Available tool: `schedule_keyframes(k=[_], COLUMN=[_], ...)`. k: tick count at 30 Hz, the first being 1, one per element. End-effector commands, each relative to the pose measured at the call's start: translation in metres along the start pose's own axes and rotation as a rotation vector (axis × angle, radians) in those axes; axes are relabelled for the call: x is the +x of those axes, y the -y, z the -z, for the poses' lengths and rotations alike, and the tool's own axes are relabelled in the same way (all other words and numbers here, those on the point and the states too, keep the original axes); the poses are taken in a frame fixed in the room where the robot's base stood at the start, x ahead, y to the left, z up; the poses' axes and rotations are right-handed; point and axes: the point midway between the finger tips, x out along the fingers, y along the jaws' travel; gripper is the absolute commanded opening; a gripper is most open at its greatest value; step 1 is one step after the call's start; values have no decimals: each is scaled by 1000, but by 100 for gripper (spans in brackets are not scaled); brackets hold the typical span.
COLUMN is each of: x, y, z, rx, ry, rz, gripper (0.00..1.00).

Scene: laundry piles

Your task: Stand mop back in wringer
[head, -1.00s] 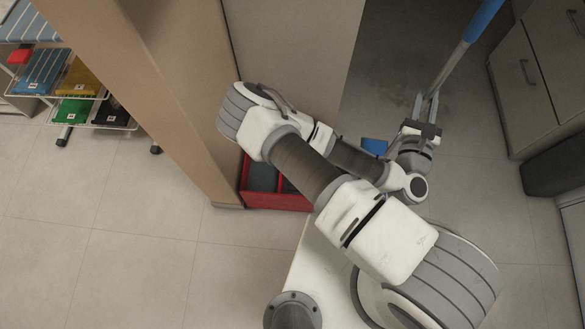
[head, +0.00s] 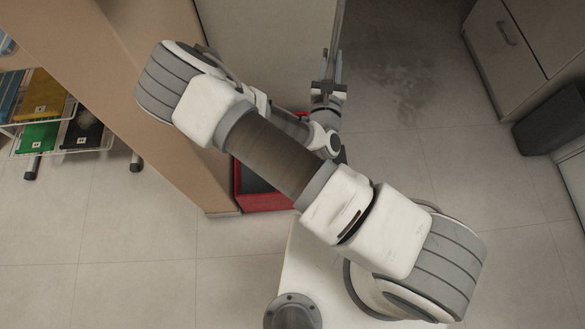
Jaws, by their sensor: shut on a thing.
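My gripper (head: 329,76) is shut on the grey metal handle of the mop (head: 338,38). The handle rises from the fingers to the top edge of the head view. The mop's lower end is hidden behind my arm. A red bin with a dark grey inside, apparently the wringer bucket (head: 265,203), stands on the floor against the tan panel. My arm crosses above it and hides much of it. My gripper appears above and to the right of the bin in the picture. I cannot tell whether the mop touches it.
A tan upright panel (head: 150,110) stands left of the bin. A wire rack with coloured folded items (head: 40,100) is at the far left. Cabinets (head: 515,50) and a dark box (head: 550,115) stand at the right. A damp-looking patch (head: 405,75) marks the open floor between.

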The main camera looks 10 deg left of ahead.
Motion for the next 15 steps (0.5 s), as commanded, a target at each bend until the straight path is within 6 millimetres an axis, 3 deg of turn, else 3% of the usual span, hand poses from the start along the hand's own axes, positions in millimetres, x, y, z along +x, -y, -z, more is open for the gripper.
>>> schedule_keyframes(k=[1, 6, 10, 15], x=[3, 9, 11, 12], y=[-19, -63, -84, -95], z=[11, 20, 20, 27], rx=[11, 8, 5, -1], ry=[5, 1, 0, -3], rz=[-8, -29, -39, -46], gripper=[0, 0, 0, 0])
